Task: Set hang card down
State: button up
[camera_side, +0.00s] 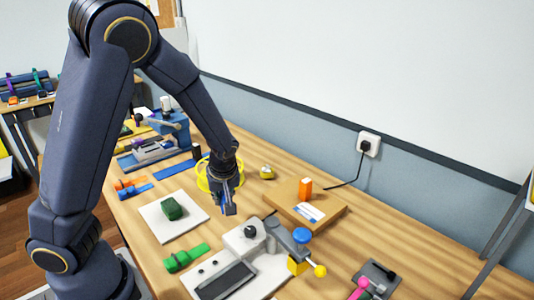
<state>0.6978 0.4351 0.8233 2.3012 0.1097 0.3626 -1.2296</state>
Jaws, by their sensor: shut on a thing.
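My gripper (228,207) points down over the middle of the table, between the white pad and the grey-white fixture. It is shut on the hang card, which is small in the picture and mostly hidden by the fingers; only a bluish bit shows at the tips. The held thing looks to be above the table, though I cannot tell the exact gap.
A white pad (155,223) bears a green block (172,209). A fixture (248,240) with a blue knob (302,236) stands below my gripper. A yellow ring-like basket (203,178) stands behind.

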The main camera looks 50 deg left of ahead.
send_over(241, 217)
jog(key=s+d, duration=0.1)
jog(key=f, duration=0.6)
jog(key=shift+d, duration=0.2)
jog(key=shift+w+f, duration=0.2)
jog(key=shift+f, duration=1.6)
jog(key=shift+f, duration=0.1)
jog(key=o, duration=0.7)
jog(key=shift+o, duration=0.2)
